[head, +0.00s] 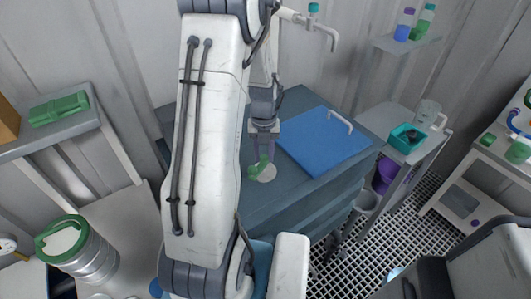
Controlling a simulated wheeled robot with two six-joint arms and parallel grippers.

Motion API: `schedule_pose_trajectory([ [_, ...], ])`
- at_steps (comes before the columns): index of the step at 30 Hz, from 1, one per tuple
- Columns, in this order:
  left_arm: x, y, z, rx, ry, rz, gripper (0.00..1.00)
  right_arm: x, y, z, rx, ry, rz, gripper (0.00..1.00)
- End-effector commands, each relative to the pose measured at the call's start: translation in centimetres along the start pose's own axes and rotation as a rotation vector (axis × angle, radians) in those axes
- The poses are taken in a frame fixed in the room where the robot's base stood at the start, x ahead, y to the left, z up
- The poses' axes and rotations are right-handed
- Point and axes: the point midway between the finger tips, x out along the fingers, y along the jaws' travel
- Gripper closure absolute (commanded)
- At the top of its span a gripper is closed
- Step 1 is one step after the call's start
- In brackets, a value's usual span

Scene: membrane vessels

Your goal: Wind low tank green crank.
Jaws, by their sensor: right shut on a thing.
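The green crank (255,170) stands beside a small pale disc (268,174) on top of the dark blue-grey tank (290,190). My right gripper (263,153) points down at the crank from above and is shut on its upper end. My large white arm link hides the part of the tank to the left of the crank. My left gripper is not in view.
A blue panel (322,142) with a pale handle lies on the tank's right part. A side table (408,152) holds a teal box (405,137) and a clear jug (428,112). A green-rimmed metal vessel (90,262) stands at lower left. Grated floor (385,235) is open at right.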

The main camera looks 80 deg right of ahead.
Motion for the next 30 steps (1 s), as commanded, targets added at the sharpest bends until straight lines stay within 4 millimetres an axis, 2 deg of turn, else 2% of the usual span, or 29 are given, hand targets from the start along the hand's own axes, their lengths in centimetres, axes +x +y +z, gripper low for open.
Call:
schedule_pose_trajectory([
  [18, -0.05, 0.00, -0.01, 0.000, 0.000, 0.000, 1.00, -0.13, 0.25, 0.23, 0.038, -0.007, 0.001, 1.00],
  [19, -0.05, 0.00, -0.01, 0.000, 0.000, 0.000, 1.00, -0.13, 0.25, 0.23, 0.038, -0.007, 0.001, 0.53],
  [20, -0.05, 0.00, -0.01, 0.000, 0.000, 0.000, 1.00, -0.12, 0.24, 0.23, 0.037, -0.007, 0.001, 0.42],
  [21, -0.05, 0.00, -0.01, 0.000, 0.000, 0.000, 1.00, -0.11, 0.24, 0.21, 0.037, -0.007, 0.001, 0.34],
  [30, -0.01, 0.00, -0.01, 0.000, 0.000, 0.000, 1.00, -0.12, 0.20, 0.08, 0.037, -0.003, 0.001, 0.34],
])
